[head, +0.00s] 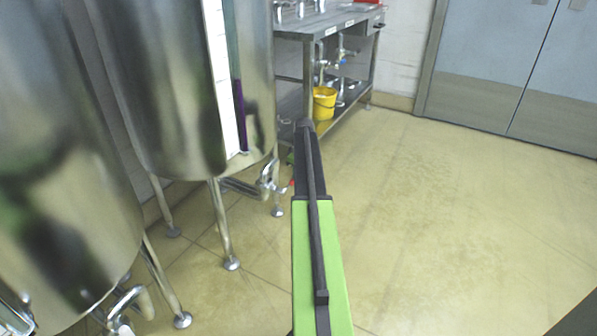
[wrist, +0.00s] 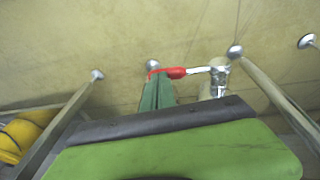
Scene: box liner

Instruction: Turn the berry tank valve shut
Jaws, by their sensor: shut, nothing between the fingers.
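The berry tank (head: 165,90) is a tall steel tank with a purple strip in its level gauge, at the upper left of the head view. Its valve (head: 268,177) is a steel fitting low on the tank. A red handle tip shows beside my arm. In the wrist view the valve (wrist: 217,78) has a lever with a red grip (wrist: 172,72) pointing left. My gripper (wrist: 156,84) has its green fingers shut with nothing between them. The fingertips overlap the red end in the picture; I cannot tell whether they touch. In the head view my arm mostly hides the gripper.
Another steel tank (head: 60,170) stands nearer at the left, with its own outlet valve (head: 125,305). Steel tank legs (head: 222,225) stand around the valve. A steel bench (head: 325,22) with a yellow bucket (head: 324,103) stands behind. The floor on the right is clear up to grey doors (head: 510,60).

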